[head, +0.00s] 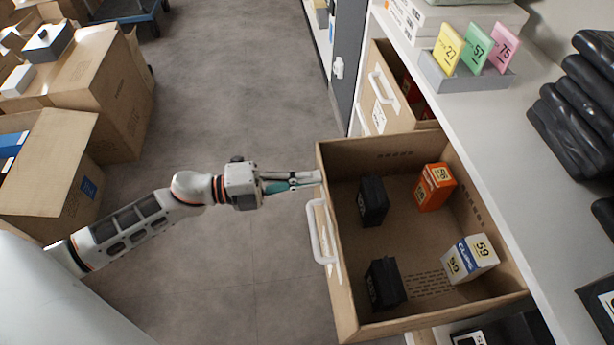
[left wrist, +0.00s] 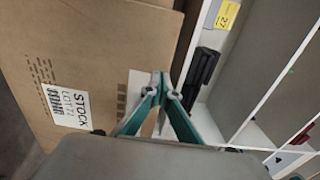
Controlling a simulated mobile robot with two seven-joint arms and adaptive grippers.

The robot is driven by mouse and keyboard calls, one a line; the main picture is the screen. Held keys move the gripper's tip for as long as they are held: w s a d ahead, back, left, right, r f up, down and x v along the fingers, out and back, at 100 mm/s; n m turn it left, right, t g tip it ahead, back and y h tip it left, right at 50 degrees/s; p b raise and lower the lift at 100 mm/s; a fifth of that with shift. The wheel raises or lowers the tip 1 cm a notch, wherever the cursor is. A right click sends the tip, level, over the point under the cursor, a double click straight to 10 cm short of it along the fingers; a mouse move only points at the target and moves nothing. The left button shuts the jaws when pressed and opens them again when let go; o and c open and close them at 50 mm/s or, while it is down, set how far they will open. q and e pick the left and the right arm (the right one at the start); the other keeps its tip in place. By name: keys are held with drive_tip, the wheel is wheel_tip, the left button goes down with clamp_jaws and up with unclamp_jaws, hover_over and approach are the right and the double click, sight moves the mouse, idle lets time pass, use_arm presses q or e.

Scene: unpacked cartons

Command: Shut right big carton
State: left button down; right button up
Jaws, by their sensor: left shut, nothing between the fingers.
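The big carton (head: 349,285) is a cardboard drawer pulled well out from under the white shelf, open at the top, with a white handle (head: 322,232) on its front. It holds two black boxes (head: 374,201), an orange box (head: 434,187) and a white and blue box (head: 470,259). My left gripper (head: 318,178) is shut and empty, its tips at the front panel near the far corner, beyond the handle; I cannot tell whether they touch. In the left wrist view the shut teal fingers (left wrist: 159,80) show against brown cardboard (left wrist: 75,50) with a STOCK label. My right gripper is out of view.
A second carton (head: 372,112) with a white handle sits further back, less far out. The white shelf (head: 480,150) above carries number cards (head: 475,50) and black packs (head: 580,110). Open cartons (head: 105,95) stand at left. The grey floor between is clear.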

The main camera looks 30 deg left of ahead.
use_arm(q)
drive_tip(key=x, duration=2.6)
drive_tip(key=shift+p, duration=0.45)
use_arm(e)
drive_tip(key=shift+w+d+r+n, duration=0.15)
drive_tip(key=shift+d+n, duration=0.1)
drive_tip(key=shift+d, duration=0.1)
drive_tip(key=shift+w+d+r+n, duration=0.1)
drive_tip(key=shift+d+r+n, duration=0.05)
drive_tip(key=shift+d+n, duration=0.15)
use_arm(q)
drive_tip(key=shift+r, duration=0.1)
